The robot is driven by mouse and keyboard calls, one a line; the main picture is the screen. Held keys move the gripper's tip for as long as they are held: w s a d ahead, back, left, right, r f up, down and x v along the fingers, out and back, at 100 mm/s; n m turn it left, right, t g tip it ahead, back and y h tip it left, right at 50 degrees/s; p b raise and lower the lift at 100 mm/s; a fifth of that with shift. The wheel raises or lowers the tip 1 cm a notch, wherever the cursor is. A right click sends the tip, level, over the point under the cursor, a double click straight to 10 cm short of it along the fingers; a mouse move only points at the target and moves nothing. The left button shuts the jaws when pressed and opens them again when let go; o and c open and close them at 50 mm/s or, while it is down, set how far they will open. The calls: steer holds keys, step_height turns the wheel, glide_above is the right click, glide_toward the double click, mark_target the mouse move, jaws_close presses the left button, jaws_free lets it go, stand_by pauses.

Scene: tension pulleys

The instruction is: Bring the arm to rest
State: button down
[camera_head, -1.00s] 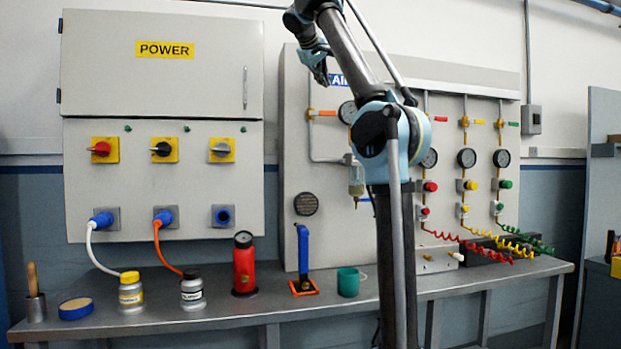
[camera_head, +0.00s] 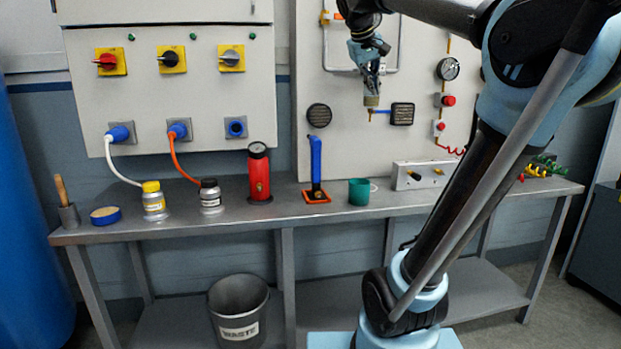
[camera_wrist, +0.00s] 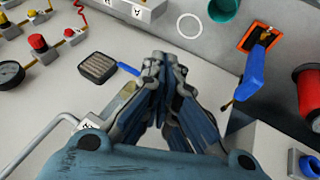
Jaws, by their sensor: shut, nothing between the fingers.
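My gripper (camera_head: 370,78) is in front of the air panel (camera_head: 335,85) in the head view, pointing down. Its fingers are closed together and hold nothing; they also show in the wrist view (camera_wrist: 163,62). My arm reaches across the right of the head view, with a raised, bent elbow. The fingertips appear clear of the bench. A filter bowl (camera_head: 371,101) shows just below the gripper in the head view; I cannot tell the gap between them.
The bench (camera_head: 330,208) carries a green cup (camera_head: 359,191), a blue-handled tool (camera_head: 316,165), a red cylinder (camera_head: 259,172) and bottles. A waste bin (camera_head: 238,310) stands below. The power cabinet (camera_head: 205,100) is at left. Gauges and hoses are at right.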

steer(key=s+f+g+y, duration=0.1)
steer(key=s+f, duration=0.7)
steer(key=f, duration=0.7)
steer(key=s+f+m+g+y, duration=0.1)
steer(key=s+f, duration=0.7)
steer(key=f, duration=0.7)
steer(key=s+f+m+g+y, duration=0.1)
steer(key=s+f, duration=0.8)
steer(key=f, duration=0.7)
steer(key=shift+d+y, duration=0.2)
steer(key=shift+y, duration=0.2)
steer(key=shift+a, duration=0.15)
